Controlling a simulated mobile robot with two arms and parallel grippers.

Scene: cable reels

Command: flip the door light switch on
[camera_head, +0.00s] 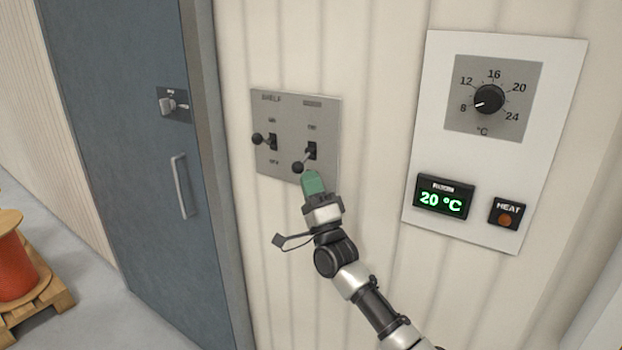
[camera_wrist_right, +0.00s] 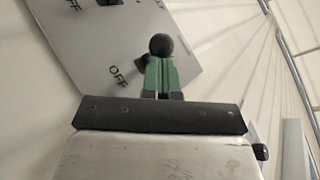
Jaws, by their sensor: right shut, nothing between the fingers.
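A grey switch panel (camera_head: 290,110) on the wall carries two toggle levers with black ball ends. The left switch (camera_head: 257,139) is under the word SHELF. The right switch (camera_head: 298,167) is under a label too small to read; its lever tilts lower than the left one, towards OFF. My right gripper (camera_head: 312,178) has green fingers, shut and empty, just below the right lever's ball. In the right wrist view the ball (camera_wrist_right: 161,44) sits right at the fingertips (camera_wrist_right: 160,62); I cannot tell whether they touch. OFF is printed beside it. My left gripper is out of view.
A blue-grey door (camera_head: 120,110) with a handle (camera_head: 180,187) and a lock knob (camera_head: 170,105) is left of the panel. A white thermostat board (camera_head: 425,120) is at right. An orange reel (camera_head: 14,265) stands on a pallet (camera_head: 40,300) at far left.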

